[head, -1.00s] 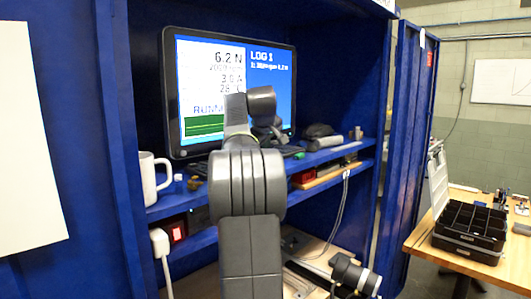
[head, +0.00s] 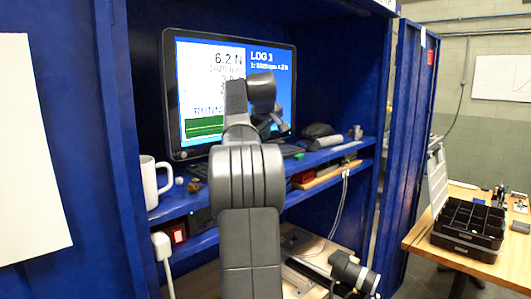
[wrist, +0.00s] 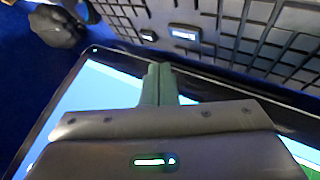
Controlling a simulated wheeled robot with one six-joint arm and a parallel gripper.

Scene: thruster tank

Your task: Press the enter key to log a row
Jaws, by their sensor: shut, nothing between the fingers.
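The keyboard (head: 291,151) lies on the shelf in front of the monitor, mostly hidden by my arm in the head view. It fills the top of the wrist view (wrist: 255,32), with dark keys. Two separate keys there have pale labels, one brighter (wrist: 185,34); I cannot read which is enter. My gripper (wrist: 160,70) is shut and empty, its fingertips just short of those two keys in the picture; I see no contact. In the head view it is partly hidden by my arm. The monitor (head: 270,42) shows a running readout, 6.2 N, and a blue log panel with one row.
A white mug (head: 150,182) stands at the shelf's left end. A dark rounded object (head: 318,131) lies right of the keyboard; a dark object (wrist: 55,25) also shows in the wrist view. Blue cabinet walls (head: 75,110) close in the sides. A black organizer (head: 468,230) sits on the right-hand table.

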